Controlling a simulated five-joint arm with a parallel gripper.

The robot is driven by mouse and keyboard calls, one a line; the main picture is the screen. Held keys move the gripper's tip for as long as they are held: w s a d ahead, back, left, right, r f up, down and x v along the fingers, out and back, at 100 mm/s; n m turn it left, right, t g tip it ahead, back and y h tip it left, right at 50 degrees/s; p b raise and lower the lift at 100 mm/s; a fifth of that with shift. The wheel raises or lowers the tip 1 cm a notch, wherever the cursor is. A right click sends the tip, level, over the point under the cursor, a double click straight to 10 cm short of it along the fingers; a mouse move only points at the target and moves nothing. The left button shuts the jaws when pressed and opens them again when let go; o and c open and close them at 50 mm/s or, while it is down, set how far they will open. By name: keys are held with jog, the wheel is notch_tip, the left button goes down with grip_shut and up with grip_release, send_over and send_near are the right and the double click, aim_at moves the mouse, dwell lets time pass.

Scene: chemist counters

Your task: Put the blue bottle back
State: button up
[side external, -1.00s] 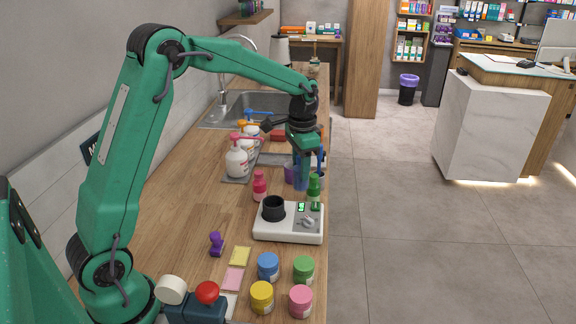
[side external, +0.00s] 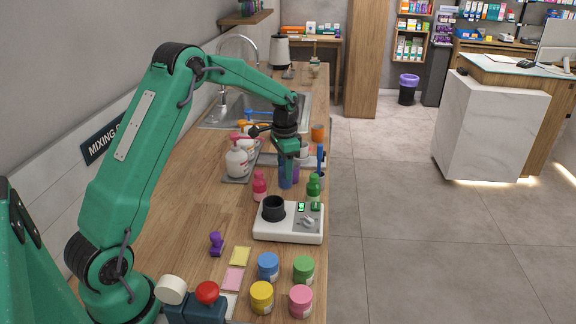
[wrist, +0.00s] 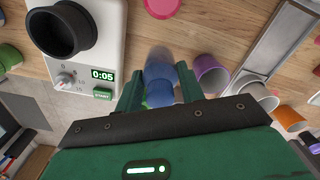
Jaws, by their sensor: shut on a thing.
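The blue bottle (side external: 285,179) is upright between the fingers of my gripper (side external: 287,163), beyond the white mixing machine in the side view. My gripper is shut on it. In the wrist view the blue bottle (wrist: 158,88) shows between the two green fingers (wrist: 157,92), and its far end looks blurred. I cannot tell whether its base touches the counter. A pink bottle (side external: 259,186) stands to its near left and a green bottle (side external: 313,188) to its near right.
The white machine (side external: 287,236) with a black cup and a display stands nearer. A purple cup (wrist: 210,74) is close beside the blue bottle, with more cups beyond. White pump bottles (side external: 237,161) stand at left.

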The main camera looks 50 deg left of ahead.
jog(key=shift+f, duration=1.9)
jog(key=shift+f, duration=0.15)
jog(key=o, duration=1.1)
notch_tip(320, 180, up, 12)
jog(key=shift+r, duration=0.2)
jog(key=shift+d+r, duration=0.1)
